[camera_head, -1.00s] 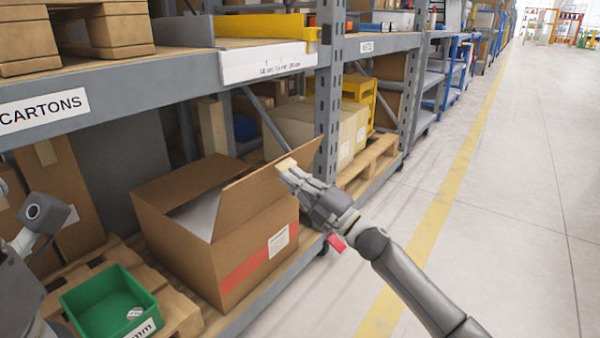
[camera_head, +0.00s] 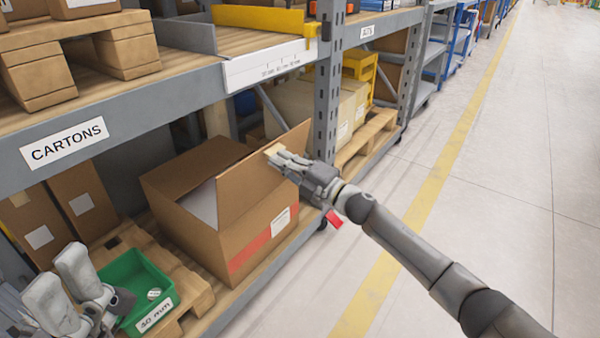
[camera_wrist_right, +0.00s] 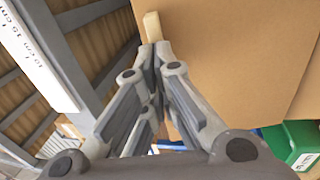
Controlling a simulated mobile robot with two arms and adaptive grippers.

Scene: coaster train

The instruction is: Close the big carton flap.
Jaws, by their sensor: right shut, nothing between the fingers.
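The brown carton (camera_head: 247,254) with a red stripe and white label stands on a pallet on the lower shelf. Its big flap (camera_head: 238,188) stands up along the aisle side, tilted, and the carton top is open behind it. My right gripper (camera_head: 275,153) is shut and empty, its pale tips at the outer face of the flap near the upper far corner. In the right wrist view the flap (camera_wrist_right: 235,55) fills the upper right, and the shut fingertips (camera_wrist_right: 155,45) are against or very close to it. My left gripper (camera_head: 66,285) is open and empty at the lower left.
A green bin (camera_head: 140,278) stands on the pallet left of the carton, close to my left gripper. A grey shelf upright (camera_head: 326,90) rises just behind my right gripper. The shelf beam (camera_head: 120,128) runs above. The aisle floor (camera_head: 500,220) is clear.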

